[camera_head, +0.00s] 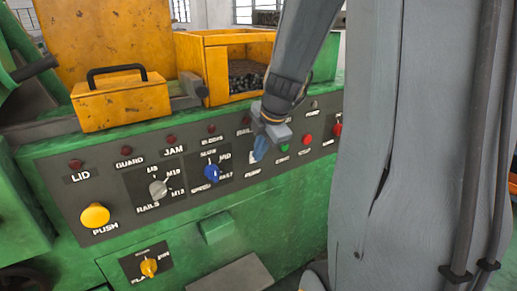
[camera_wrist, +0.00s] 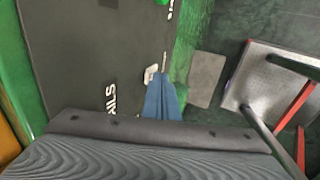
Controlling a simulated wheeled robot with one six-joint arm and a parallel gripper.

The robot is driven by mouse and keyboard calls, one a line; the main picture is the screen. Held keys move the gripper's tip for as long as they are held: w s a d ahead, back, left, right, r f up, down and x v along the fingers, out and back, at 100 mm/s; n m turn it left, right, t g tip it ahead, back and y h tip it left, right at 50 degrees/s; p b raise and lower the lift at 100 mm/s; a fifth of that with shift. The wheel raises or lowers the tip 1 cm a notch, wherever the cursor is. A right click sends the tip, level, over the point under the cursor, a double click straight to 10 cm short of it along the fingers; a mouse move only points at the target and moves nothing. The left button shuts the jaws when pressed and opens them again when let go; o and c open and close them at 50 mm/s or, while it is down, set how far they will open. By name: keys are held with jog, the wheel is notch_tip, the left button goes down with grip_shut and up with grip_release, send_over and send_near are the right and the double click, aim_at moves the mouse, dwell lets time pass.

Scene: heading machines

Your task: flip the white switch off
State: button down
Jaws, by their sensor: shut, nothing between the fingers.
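The white switch (camera_wrist: 150,74) shows in the wrist view as a small pale piece on the dark panel, with a thin metal lever beside it. In the head view a pale edge of it (camera_head: 251,157) shows above the PUMP label, mostly hidden behind my gripper. My gripper (camera_head: 259,150) has blue fingers, shut and empty, pointing down at the panel in front of the switch. In the wrist view the blue fingertips (camera_wrist: 162,80) lie right beside the switch. I cannot tell whether they touch it, nor which way the lever is set.
The panel (camera_head: 115,165) on the green machine carries a yellow push button (camera_head: 95,215), a grey knob (camera_head: 158,189), a blue knob (camera_head: 211,172), a green button (camera_head: 284,147) and red buttons (camera_head: 307,140). A yellow knob (camera_head: 149,267) sits below. My arm hides the right side.

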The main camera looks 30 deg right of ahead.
jog(key=shift+w, duration=0.25)
jog(key=shift+w+b, duration=0.1)
jog(key=shift+b, duration=0.25)
jog(key=shift+r, duration=0.15)
jog(key=shift+r+p, duration=0.35)
jog(key=shift+r, duration=0.4)
